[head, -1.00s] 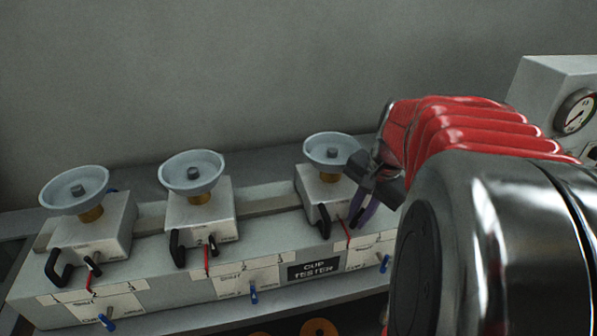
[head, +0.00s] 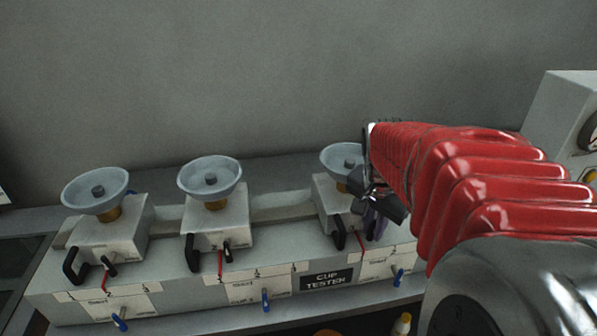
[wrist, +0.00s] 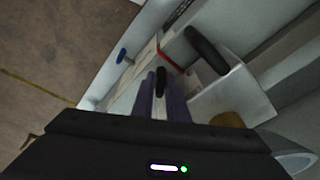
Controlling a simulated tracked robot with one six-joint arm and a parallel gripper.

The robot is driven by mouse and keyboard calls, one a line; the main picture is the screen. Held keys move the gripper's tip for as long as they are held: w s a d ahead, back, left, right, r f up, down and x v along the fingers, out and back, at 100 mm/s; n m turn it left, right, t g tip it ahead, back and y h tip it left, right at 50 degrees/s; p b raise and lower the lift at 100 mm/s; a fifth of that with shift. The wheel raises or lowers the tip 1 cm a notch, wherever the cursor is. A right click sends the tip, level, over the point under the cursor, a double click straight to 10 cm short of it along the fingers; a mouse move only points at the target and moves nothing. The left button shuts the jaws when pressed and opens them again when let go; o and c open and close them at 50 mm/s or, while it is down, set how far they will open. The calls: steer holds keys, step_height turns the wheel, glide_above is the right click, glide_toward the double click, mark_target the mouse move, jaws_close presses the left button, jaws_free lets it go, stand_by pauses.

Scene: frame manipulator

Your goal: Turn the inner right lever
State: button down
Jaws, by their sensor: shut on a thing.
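The cup tester (head: 170,305) has three white units with grey dishes, each with a large black handle and a smaller black-tipped lever. My gripper (head: 374,226) is at the right unit (head: 326,190) and hides part of its front. In the wrist view, the purple fingers of my gripper (wrist: 163,92) are shut on a small black lever (wrist: 160,82), one finger on each side. The large black handle (wrist: 206,48) is beside them to the right, apart from the fingers. The lever's base is hidden by the gripper.
The left unit (head: 108,238) and middle unit (head: 222,228) stand clear to the left. A grey box with a gauge (head: 565,120) is at the right.

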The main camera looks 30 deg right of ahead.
steer(key=shift+a+g+h, duration=0.2)
steer(key=shift+g+h, duration=0.1)
steer(key=shift+h, duration=0.3)
steer(key=c, duration=2)
jaws_free()
steer(key=shift+r, duration=0.1)
steer(key=v, duration=1.3)
steer(key=shift+a+r, duration=0.2)
steer(key=shift+a, duration=0.05)
